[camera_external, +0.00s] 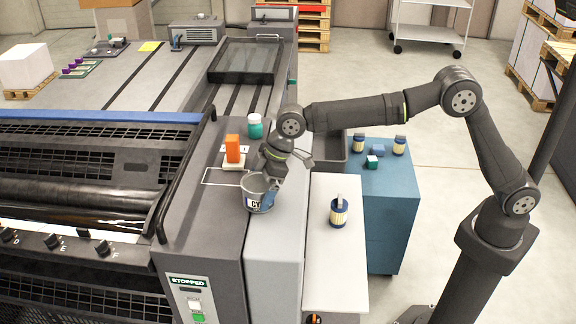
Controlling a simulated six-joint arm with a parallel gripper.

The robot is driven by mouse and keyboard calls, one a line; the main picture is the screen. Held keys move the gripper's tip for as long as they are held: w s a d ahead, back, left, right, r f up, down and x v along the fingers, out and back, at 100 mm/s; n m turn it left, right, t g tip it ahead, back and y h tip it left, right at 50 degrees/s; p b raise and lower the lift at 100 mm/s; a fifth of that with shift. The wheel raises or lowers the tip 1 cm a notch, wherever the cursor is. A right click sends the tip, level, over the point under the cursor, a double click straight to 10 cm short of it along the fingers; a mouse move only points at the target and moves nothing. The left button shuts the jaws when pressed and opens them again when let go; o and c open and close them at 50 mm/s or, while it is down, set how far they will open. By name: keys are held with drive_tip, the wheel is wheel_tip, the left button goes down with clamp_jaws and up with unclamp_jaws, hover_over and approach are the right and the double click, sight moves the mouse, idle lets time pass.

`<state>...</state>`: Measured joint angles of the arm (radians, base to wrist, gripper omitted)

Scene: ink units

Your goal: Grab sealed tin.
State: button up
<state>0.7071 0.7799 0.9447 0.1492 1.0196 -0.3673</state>
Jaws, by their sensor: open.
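Several small tins with cream and dark-blue bands are in view. One tin (339,214) stands on the white side table, with a grey piece on its top. Two more tins, one on the left (358,144) and one on the right (399,146), stand on the blue cabinet and look dark-topped. I cannot tell for sure which is sealed. My gripper (269,183) is open and points down at a grey bucket (257,199) labelled "CY", left of all the tins. Its fingertips are partly hidden, and I see no tin between them.
The bucket stands on the press ledge, near an orange block (233,148) and a teal-and-white jar (255,127). The blue cabinet (391,220) also holds small blue and teal blocks. The white side table (330,262) is otherwise mostly clear. A dark bin (330,150) sits behind it.

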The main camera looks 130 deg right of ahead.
drive_tip(key=shift+w+d+f, duration=0.1)
drive_tip(key=shift+w+f, duration=0.15)
drive_tip(key=shift+f, duration=0.35)
drive_tip(key=c, duration=1.2)
drive_tip(key=shift+r, duration=0.2)
